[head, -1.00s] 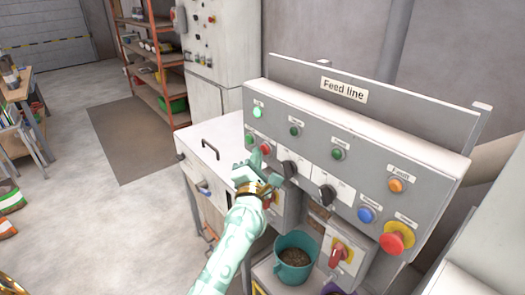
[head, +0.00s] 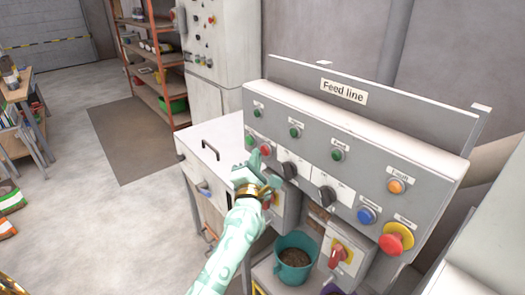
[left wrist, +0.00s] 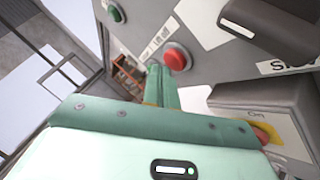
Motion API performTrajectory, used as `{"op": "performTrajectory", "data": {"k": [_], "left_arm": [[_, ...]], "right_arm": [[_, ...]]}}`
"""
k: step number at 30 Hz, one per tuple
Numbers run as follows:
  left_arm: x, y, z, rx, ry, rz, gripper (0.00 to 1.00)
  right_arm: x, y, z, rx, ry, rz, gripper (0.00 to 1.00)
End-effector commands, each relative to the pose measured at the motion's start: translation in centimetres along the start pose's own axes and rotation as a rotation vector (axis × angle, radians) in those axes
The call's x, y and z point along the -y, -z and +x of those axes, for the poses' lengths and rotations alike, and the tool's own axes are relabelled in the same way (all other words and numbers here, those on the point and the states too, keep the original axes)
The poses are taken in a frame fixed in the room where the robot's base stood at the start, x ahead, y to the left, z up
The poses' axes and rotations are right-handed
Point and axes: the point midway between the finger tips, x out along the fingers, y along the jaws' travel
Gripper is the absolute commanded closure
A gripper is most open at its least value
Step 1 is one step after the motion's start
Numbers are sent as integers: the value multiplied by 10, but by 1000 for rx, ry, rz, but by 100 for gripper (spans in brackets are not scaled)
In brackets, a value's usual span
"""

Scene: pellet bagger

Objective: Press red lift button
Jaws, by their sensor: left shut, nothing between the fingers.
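The red lift button (head: 265,149) is on the lower left of the grey Feed line panel (head: 310,115), beside a green button (head: 250,140). It also shows in the left wrist view as a round red cap (left wrist: 177,58). My left gripper (head: 258,162) is shut and empty, its fingertips up at the panel just beneath the red button. In the left wrist view the fingertips (left wrist: 154,75) lie just left of the red cap. I cannot tell whether they touch the panel.
Two black rotary switches (head: 289,170) sit right of the red button. A blue button (head: 367,214) and a red emergency stop (head: 396,238) are further right. A teal bucket of pellets (head: 293,262) stands below, beside a box with a red switch (head: 338,257).

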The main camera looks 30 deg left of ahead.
Motion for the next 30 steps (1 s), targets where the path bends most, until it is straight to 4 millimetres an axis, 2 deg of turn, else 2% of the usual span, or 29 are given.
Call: {"op": "performTrajectory", "data": {"k": [13, 24, 30], "left_arm": [[-6, 5, -7, 0, 0, 1, 100], [-28, 26, -36, 0, 1, 2, 100], [-34, 33, -46, 1, 0, 1, 100]], "right_arm": [[1, 2, -5, -3, 1, 1, 100], [0, 5, -22, -8, -1, 1, 100], [-1, 6, -25, -9, -1, 1, 100]]}}
